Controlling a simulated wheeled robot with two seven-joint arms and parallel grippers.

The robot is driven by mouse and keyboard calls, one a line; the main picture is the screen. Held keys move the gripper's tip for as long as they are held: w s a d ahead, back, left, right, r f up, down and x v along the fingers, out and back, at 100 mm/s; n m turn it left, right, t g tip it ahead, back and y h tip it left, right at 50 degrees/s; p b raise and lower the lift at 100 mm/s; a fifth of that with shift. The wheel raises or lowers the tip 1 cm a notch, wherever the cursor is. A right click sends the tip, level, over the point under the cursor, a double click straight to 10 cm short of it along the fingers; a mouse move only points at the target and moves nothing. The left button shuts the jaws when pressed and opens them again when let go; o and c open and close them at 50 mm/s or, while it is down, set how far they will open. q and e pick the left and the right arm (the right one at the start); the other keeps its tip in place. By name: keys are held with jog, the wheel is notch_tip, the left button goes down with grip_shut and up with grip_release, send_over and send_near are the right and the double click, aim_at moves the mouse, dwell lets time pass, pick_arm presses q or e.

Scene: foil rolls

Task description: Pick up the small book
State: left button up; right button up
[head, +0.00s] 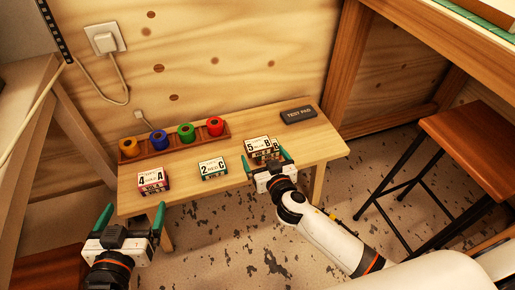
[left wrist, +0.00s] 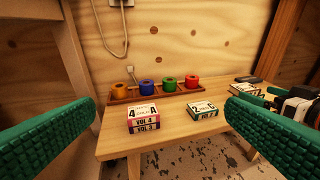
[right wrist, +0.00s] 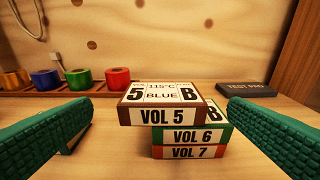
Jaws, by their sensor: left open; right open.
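Three small books are stacked at the table's right half. The top one, marked VOL 5 (right wrist: 162,105), overhangs to the left over VOL 6 (right wrist: 190,136) and VOL 7 (right wrist: 190,152). My right gripper (head: 264,160) is open, its fingers either side of the stack in the right wrist view; contact is not visible. A second stack has VOL 4 (left wrist: 143,121) on VOL 3 (left wrist: 144,129) at the left. A block marked 2 C (head: 213,167) lies between the stacks. My left gripper (head: 131,218) is open and empty near the table's front left. Which book is the small one is unclear.
A wooden rack (head: 160,148) with orange, blue, green and red rolls stands along the table's back. A dark test pad (head: 298,115) lies at the back right. A stool (head: 475,150) stands right of the table (head: 315,145). The table's front right is clear.

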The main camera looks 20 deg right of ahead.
aim_at(260, 147)
jog(key=w, duration=0.2)
jog(key=w+f+b, duration=0.1)
jog(key=w, duration=0.2)
jog(key=shift+w+f, duration=0.15)
jog(key=shift+w, duration=0.5)
jog(key=c, duration=1.1)
pick_arm(q)
jog(key=r+t, duration=0.1)
jog(key=r+t+h, duration=0.1)
jog(key=r, duration=0.1)
jog(key=w+d+r+t, duration=0.1)
jog(key=r, duration=0.1)
jog(key=shift+w+t, duration=0.1)
jog(key=shift+t, duration=0.2)
